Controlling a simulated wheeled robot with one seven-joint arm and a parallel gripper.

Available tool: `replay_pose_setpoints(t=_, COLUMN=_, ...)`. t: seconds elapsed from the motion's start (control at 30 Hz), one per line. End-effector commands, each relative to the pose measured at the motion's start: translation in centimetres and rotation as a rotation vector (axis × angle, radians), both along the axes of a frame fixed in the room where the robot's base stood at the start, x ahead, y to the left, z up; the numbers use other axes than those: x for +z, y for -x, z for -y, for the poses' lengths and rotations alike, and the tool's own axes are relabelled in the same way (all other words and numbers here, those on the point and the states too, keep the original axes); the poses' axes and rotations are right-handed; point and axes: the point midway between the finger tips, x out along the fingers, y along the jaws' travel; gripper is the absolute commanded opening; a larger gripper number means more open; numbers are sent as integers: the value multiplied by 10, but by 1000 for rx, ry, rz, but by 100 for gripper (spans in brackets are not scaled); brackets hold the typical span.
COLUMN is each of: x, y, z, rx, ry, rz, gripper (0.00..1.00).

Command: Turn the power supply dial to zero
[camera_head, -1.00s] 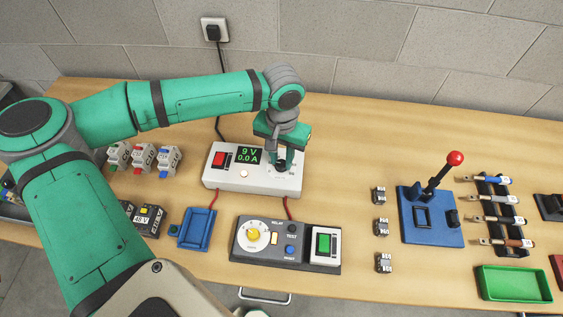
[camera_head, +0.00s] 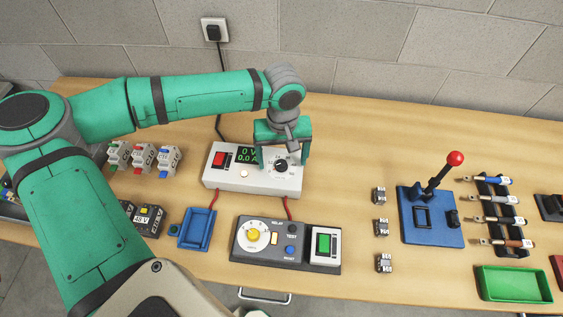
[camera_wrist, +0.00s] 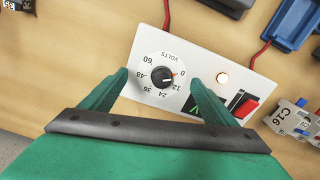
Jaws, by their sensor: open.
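The white power supply (camera_head: 225,179) stands on the bench, and its green display (camera_head: 247,155) reads 0 V and 0.0 A. Its black dial (camera_head: 281,166) is on the right of its top face. My gripper (camera_head: 282,164) is open around the dial, one finger on each side, with gaps between the fingers and the knob. The wrist view shows both green fingers (camera_wrist: 162,80) spread apart.
A red switch (camera_head: 219,159) and a lit lamp (camera_head: 243,174) are on the same power supply. A blue lever base (camera_head: 415,238) with a red-knobbed lever stands to the right.

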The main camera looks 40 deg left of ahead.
Motion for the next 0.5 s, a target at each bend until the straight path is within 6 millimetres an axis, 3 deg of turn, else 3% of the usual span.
replay_pose_setpoints(t=0.5, x=33, y=0, z=-1, rx=0, ry=-3, rz=0, gripper=81)
